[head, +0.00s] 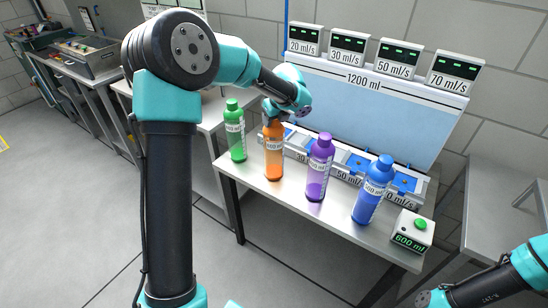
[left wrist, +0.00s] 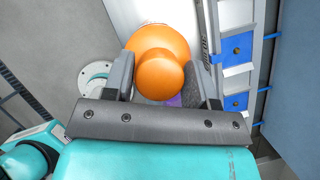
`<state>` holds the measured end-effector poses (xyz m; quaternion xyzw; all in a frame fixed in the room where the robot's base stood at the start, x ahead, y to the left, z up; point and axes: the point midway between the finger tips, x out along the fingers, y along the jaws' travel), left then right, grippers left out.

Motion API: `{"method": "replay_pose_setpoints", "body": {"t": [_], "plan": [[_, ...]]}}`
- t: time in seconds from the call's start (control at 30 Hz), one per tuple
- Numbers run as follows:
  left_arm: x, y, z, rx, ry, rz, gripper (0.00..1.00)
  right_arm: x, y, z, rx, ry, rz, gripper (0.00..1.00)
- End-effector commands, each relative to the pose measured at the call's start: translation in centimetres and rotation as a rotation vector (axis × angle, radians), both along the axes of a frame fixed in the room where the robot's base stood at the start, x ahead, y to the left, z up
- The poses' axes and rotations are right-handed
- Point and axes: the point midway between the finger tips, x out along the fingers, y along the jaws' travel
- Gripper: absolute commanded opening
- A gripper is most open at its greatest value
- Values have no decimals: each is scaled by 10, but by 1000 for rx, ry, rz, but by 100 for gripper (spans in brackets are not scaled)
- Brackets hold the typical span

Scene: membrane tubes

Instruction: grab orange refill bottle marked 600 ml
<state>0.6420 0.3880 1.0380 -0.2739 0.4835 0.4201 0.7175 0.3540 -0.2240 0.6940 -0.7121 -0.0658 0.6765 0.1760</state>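The orange refill bottle (head: 273,155) stands upright on the table, between the green and purple bottles. Its label is too small to read with certainty. My left gripper (head: 276,112) is over its top, and the arm hides the cap in the head view. In the left wrist view the orange bottle (left wrist: 160,72) is between the two fingers of my left gripper (left wrist: 162,72), one on each side of its cap. I cannot tell whether the fingers press on it. My right gripper (head: 428,299) is at the bottom right edge, away from the bottles; its fingers are not clear.
A green bottle (head: 235,135), a purple bottle (head: 318,170) and a blue bottle (head: 372,190) stand in the same row on the table (head: 290,203). A rack with blue pads is close behind. A box (head: 409,235) with a green button reads 600 ml.

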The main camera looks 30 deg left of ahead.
Motion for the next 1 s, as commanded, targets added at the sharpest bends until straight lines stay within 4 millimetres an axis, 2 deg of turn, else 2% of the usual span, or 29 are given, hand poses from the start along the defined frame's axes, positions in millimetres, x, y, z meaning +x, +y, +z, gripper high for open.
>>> {"method": "replay_pose_setpoints", "body": {"t": [0.07, 0.5, 0.83, 1.0], "plan": [[0, 0, 0, 0, 0, 0, 44, 0, 0, 0, 0, 0, 0, 43], [-1, 0, -1, 1, 3, 0, 2, 0, 0, 0, 0, 0, 0, 43], [-1, 0, 0, 0, 4, 0, 2, 0, 0, 0, 0, 0, 0, 43], [0, 0, 12, 1, 2, 1, 2, 0, 0, 0, 0, 0, 0, 43]]}}
